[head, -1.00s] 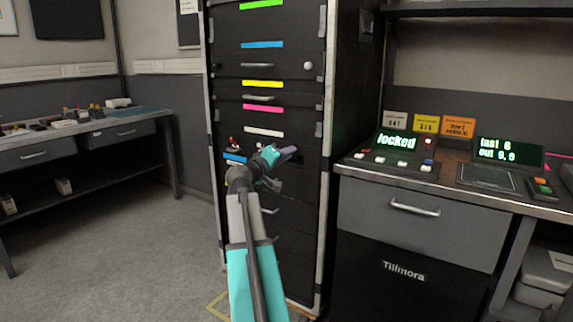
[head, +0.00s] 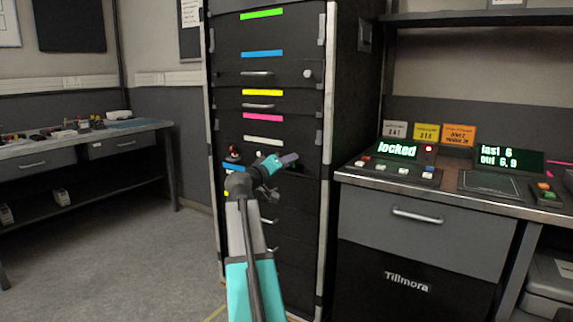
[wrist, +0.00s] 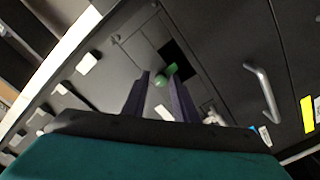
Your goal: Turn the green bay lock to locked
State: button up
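The green bay lock (wrist: 168,74) shows in the wrist view as a small green knob with a short lever, on a dark panel beside a black square opening. My gripper (wrist: 159,79) has its two purple fingers apart, with the green knob seen between their tips. I cannot tell whether either finger touches it. In the head view my gripper (head: 288,160) is at the front of the tall black rack (head: 262,120), just below a white strip. The lock is not visible there, hidden by the gripper.
A console (head: 396,160) on the right bench reads "locked", with a red light beside it. A second display (head: 509,155) stands to its right. The rack front has a bar handle (wrist: 262,92) and several small handles and coloured strips. Open floor (head: 130,260) lies left of the rack.

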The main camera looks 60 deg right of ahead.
jog(key=shift+o, duration=0.7)
jog(key=shift+a, duration=0.1)
jog(key=a+p, duration=0.3)
jog(key=a, duration=1)
jog(key=shift+a, duration=0.35)
